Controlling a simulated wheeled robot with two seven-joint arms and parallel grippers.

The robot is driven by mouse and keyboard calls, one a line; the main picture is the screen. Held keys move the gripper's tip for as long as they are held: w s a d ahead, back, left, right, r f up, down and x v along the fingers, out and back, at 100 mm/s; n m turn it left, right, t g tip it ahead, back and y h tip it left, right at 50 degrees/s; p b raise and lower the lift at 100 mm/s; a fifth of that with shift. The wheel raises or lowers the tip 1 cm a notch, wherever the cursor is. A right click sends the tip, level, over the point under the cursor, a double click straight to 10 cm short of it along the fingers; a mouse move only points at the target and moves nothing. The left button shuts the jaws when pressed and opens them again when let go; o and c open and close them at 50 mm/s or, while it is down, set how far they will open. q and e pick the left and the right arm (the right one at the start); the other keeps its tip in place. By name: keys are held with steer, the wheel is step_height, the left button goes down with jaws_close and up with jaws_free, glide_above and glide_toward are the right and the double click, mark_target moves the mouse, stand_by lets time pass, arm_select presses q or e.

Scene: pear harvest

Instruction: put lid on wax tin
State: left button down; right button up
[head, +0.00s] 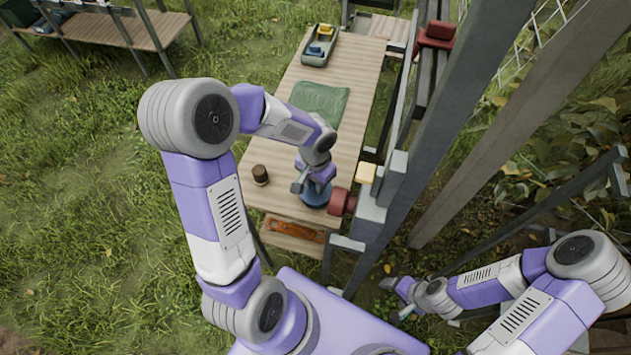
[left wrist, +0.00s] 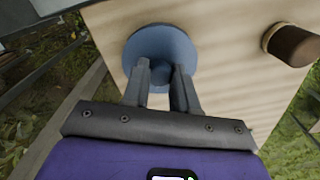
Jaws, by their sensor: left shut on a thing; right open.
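A blue round lid with a raised middle (left wrist: 160,50) is between the fingers of my left gripper (left wrist: 161,74), which is shut on it. The lid also shows in the head view (head: 315,198), near the front right of the wooden table. I cannot tell whether it touches the table or hangs just above it. No tin shows under it. A small brown cylinder with a dark top (head: 260,175) stands to its left in the head view; it also shows at the upper right in the left wrist view (left wrist: 293,45). My right gripper (head: 393,297) is open and empty, low over grass.
The wooden table (head: 285,195) also bears a green cloth (head: 320,100) and a grey-green tray (head: 308,55) with yellow and blue things. Grey posts (head: 440,130) stand along the right. A low wooden shelf (head: 290,240) is in front.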

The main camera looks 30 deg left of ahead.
arm_select(q)
steer(key=shift+f, duration=0.15)
steer(key=c, duration=1.2)
jaws_free()
steer(key=shift+o, duration=0.2)
step_height(320, 180, up, 11)
steer(key=p, duration=0.8)
